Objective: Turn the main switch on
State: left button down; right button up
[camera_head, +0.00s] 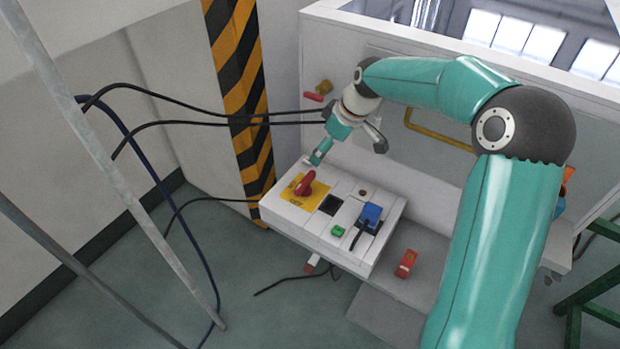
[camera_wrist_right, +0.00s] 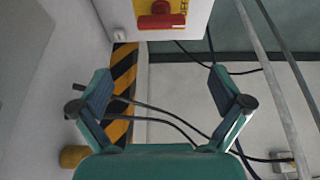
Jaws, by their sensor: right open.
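The main switch (camera_head: 305,183) is a red rotary handle on a yellow plate (camera_head: 296,194) at the left of the white control box (camera_head: 318,228). It also shows in the right wrist view (camera_wrist_right: 161,20) at the top, beyond the open fingers. My right gripper (camera_head: 348,152) is above and behind the box, close to the switch. In its wrist view the right gripper (camera_wrist_right: 160,75) has its two fingers wide apart with nothing between them. The switch appears apart from both fingers. My left gripper is out of view.
The box also carries a blue plug (camera_head: 371,213), a green button (camera_head: 338,231) and a dark square (camera_head: 331,204). Black cables (camera_head: 200,115) run left past a striped post (camera_head: 238,70). Grey poles (camera_head: 110,165) stand at left. A yellow handle (camera_head: 436,132) is behind.

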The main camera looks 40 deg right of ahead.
aim_at(306, 179)
jog(key=x, duration=1.5)
jog(key=shift+f+p, duration=0.3)
jog(key=shift+f, duration=0.1)
jog(key=shift+c, duration=0.3)
